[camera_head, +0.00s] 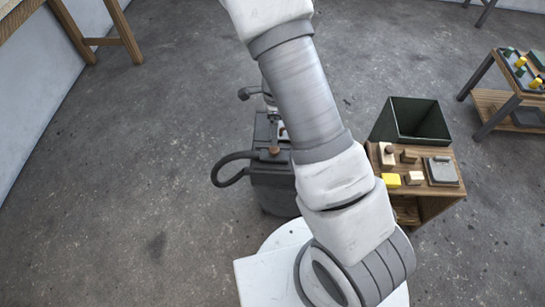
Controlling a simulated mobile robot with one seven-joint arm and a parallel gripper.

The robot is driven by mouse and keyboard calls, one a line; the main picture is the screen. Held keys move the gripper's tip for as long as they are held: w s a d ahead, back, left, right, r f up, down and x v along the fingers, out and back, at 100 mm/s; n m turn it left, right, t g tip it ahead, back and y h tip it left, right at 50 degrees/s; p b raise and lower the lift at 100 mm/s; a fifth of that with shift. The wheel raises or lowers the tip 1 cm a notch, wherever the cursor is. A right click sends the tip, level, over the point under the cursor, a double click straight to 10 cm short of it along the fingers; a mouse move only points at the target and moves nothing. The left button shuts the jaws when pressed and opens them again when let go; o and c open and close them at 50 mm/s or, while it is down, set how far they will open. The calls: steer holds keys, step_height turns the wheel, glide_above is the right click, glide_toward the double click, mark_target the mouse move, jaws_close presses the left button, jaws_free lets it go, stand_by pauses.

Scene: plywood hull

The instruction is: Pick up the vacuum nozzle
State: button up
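A dark grey vacuum-like machine (265,180) stands on the floor at the middle, partly hidden behind my arm. A black hose (222,168) loops out from its left side. A small dark curved piece (246,93) sticks out to the left above the machine; I cannot tell whether it is the vacuum nozzle. A round brownish knob-like part (274,150) shows on the machine's top.
A wooden stand (447,191) at the right holds several small blocks, a yellow block (391,181) and a grey plate (441,170). A dark green open bin (412,118) is behind it. Another table (497,108) is far right, a wooden bench (122,30) upper left. The left floor is clear.

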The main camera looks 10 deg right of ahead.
mark_target(273, 149)
step_height(273, 149, down, 8)
steer(key=b, duration=0.2)
steer(key=shift+b, duration=0.3)
steer(key=f+b, duration=0.1)
steer(key=f, duration=0.2)
steer(key=f+b, duration=0.1)
steer(key=f, duration=0.1)
steer(key=shift+w+a+f+b, duration=0.15)
steer(key=shift+w+a+b, duration=0.1)
steer(key=shift+b, duration=0.05)
jaws_close()
steer(key=shift+r, duration=0.2)
step_height(273, 149, up, 4)
steer(key=p, duration=0.2)
steer(key=shift+r+p, duration=0.2)
steer(key=shift+p, duration=0.1)
steer(key=s+d+r+p, duration=0.2)
steer(key=s+d+r, duration=0.4)
steer(key=d, duration=0.3)
steer(key=shift+s+r, duration=0.2)
steer(key=shift+s, duration=0.55)
